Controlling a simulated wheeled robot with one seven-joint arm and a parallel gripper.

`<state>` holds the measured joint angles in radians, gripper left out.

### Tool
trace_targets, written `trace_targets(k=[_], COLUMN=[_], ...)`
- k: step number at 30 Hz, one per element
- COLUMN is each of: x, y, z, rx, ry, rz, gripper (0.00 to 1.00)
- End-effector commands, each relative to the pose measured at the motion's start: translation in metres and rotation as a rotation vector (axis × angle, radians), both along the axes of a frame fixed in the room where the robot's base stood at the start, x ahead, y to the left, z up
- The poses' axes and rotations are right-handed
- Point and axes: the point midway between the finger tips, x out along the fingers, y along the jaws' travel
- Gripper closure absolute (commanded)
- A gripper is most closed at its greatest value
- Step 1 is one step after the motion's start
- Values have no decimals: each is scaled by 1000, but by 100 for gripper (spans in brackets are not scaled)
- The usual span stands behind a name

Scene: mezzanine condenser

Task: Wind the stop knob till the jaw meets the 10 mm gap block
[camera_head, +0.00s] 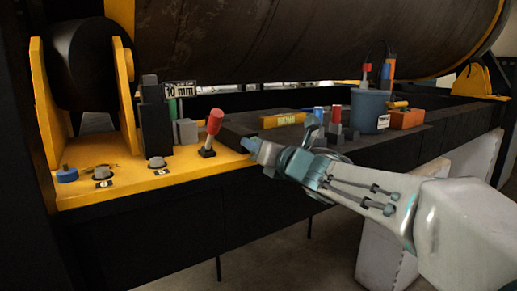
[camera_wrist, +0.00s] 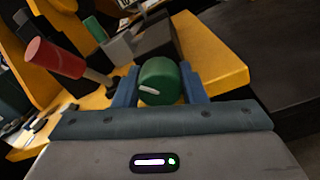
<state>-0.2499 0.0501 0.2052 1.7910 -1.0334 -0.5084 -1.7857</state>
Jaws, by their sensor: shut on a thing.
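The stop knob (camera_wrist: 158,82) is a green cylinder with a white pointer mark, seen in the wrist view. My gripper (camera_wrist: 160,88) has one blue finger on each side of it and is shut on it. In the head view my gripper (camera_head: 252,147) is at the front edge of the yellow plate, and the knob is hidden there. A "10 mm" label (camera_head: 180,89) stands above a green piece (camera_head: 172,107), beside a dark upright block (camera_head: 156,122). A small grey block (camera_head: 186,131) sits just right of it. I cannot tell whether the jaw touches the gap block.
A red-handled lever (camera_head: 214,124) stands close left of my gripper; it also shows in the wrist view (camera_wrist: 56,58). Bolts and a blue cap (camera_head: 66,174) are on the yellow plate. A blue tub (camera_head: 368,110), yellow box (camera_head: 283,120) and orange box (camera_head: 406,118) stand to the right.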

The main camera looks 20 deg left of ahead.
Motion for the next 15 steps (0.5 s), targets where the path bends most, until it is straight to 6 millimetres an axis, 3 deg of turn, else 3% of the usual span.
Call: trace_targets(k=[15], x=[0], y=[0], z=[0], rx=[45], ry=[54], rz=[0], gripper=[85])
